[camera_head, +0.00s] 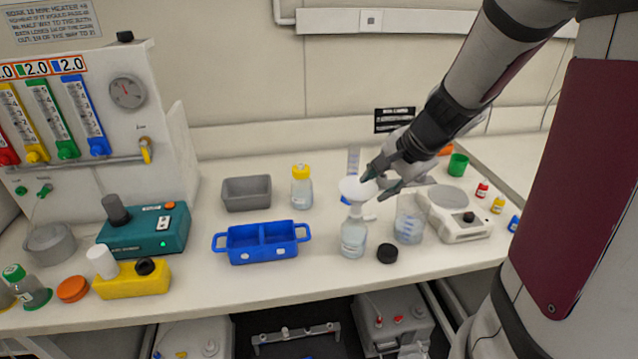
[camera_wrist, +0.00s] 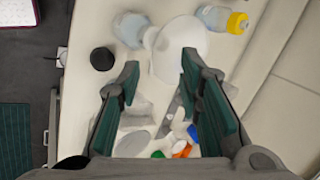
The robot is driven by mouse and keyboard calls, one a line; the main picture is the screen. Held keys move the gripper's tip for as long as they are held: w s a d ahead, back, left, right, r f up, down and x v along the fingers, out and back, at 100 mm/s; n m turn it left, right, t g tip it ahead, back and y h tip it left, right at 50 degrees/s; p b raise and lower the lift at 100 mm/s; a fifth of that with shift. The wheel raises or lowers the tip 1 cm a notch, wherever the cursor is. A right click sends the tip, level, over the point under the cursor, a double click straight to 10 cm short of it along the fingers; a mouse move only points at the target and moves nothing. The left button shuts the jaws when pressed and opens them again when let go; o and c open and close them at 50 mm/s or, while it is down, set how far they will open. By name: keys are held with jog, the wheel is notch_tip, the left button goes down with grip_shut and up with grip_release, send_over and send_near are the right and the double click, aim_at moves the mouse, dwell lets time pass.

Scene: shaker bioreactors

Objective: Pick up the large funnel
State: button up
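The large funnel (camera_head: 357,188) is white and wide-rimmed. It appears to sit upright with its stem in the mouth of a clear bottle (camera_head: 353,240) at the right of the bench. In the wrist view the funnel (camera_wrist: 180,48) shows just beyond my fingertips, with the bottle (camera_wrist: 130,28) at its upper left. My gripper (camera_head: 376,185) reaches in from the upper right, beside the funnel's rim. In the wrist view my gripper (camera_wrist: 160,62) is open, its fingers apart and nothing clamped between them. Whether a fingertip touches the rim I cannot tell.
A clear beaker (camera_head: 408,228) and a black cap (camera_head: 387,253) are close to the bottle. A white balance (camera_head: 458,215) stands to the right. A yellow-capped bottle (camera_head: 301,188) stands behind left, and a blue two-part tray (camera_head: 262,242) lies left. Bare bench separates the tray and bottle.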

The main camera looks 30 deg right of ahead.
aim_at(368, 197)
jog(key=shift+b+x, duration=0.55)
jog(key=shift+x, duration=2.65)
jog(key=shift+s+d, duration=0.1)
grip_shut()
